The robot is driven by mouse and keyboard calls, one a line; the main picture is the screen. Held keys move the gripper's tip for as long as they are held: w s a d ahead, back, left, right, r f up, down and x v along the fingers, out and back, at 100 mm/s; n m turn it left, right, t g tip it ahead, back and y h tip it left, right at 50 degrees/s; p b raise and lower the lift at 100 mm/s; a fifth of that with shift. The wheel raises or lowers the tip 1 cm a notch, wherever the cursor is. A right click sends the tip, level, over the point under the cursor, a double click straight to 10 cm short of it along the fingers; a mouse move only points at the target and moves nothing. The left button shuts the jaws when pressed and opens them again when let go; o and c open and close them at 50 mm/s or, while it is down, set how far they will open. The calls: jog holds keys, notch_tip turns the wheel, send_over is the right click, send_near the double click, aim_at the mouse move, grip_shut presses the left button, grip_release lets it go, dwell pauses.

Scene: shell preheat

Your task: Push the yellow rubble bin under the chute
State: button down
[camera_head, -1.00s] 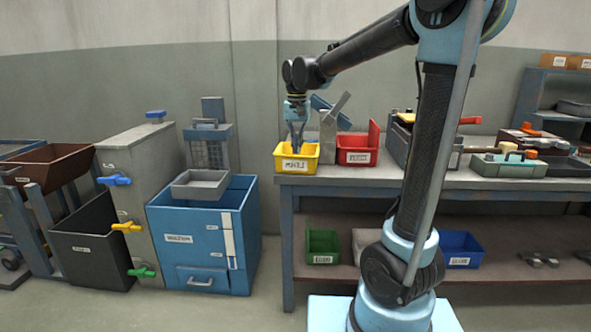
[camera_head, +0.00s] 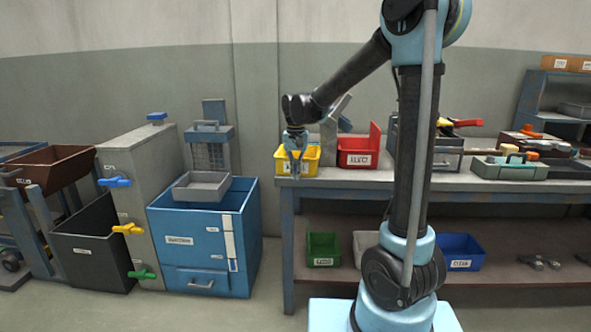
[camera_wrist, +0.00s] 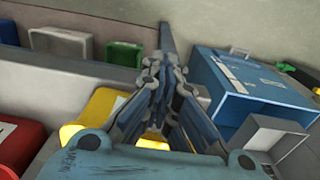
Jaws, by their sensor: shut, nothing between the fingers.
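The yellow bin (camera_head: 312,159) stands upright at the left front corner of the workbench, with its label partly hidden by my fingers. My gripper (camera_head: 296,173) is shut and empty, pointing down in front of the bin's near side. Whether it touches the bin I cannot tell. In the wrist view my fingers (camera_wrist: 163,68) come together over the bench edge. A grey upright metal piece with a slanted plate (camera_head: 329,130) stands just behind the yellow bin; it may be the chute.
A red bin (camera_head: 357,152) sits close to the right of the yellow one. A blue cabinet (camera_head: 186,245) with a grey tray (camera_head: 201,188) stands left of the bench across a gap. Green (camera_head: 322,246) and blue bins (camera_head: 461,250) are on the lower shelf.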

jog(key=shift+w, duration=1.05)
jog(key=w, duration=1.1)
